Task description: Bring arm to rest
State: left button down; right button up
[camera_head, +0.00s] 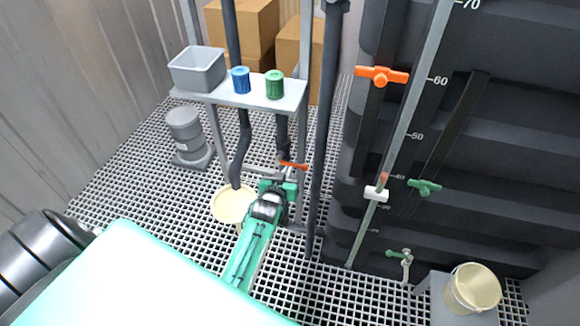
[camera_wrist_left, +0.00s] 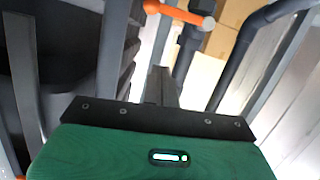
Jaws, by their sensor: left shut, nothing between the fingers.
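My left arm reaches in from the bottom of the head view, green and black. Its gripper (camera_head: 284,176) is shut and empty, low among the dark pipes. An orange valve handle (camera_head: 293,165) is right by its fingertips in the picture; I cannot tell whether they touch. In the left wrist view, the shut dark fingers (camera_wrist_left: 161,86) stick out beyond the green gripper body, and the orange handle (camera_wrist_left: 180,12) lies past them at the top. My right gripper is not in view.
Dark tanks with a scaled tube (camera_head: 410,110) stand right. A cream bucket (camera_head: 474,289) is bottom right; a cream bowl (camera_head: 228,207) is beside my gripper.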

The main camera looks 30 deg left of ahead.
pick_arm(q)
jog(key=shift+s+d+r, duration=0.1)
jog(key=shift+s, duration=0.3)
jog(key=s+d+f+m+g+h, duration=0.15)
jog(key=s+f, duration=0.35)
jog(key=f, duration=0.5)
jog(key=s+d+f+m+g+h, duration=0.1)
jog(key=s+d+f+g, duration=0.2)
jog(key=s+f, duration=0.45)
jog(key=s+d+f+m+g+h, duration=0.1)
jog(key=s+d+f+g, duration=0.15)
jog(key=f, duration=0.85)
jog(key=s+f+g, duration=0.2)
jog(key=s+f, duration=0.4)
jog(key=s, duration=0.6)
jog(key=s+a+f+m+g+p, duration=0.1)
jog(key=s+f, duration=0.5)
jog(key=s, duration=0.7)
jog(key=s+f+m+g, duration=0.1)
jog(key=s+f+g, duration=0.2)
jog(key=s, duration=0.9)
notch_tip(320, 180, down, 3)
jog(key=shift+s+a+g, duration=0.25)
jog(key=shift+s+g, duration=0.15)
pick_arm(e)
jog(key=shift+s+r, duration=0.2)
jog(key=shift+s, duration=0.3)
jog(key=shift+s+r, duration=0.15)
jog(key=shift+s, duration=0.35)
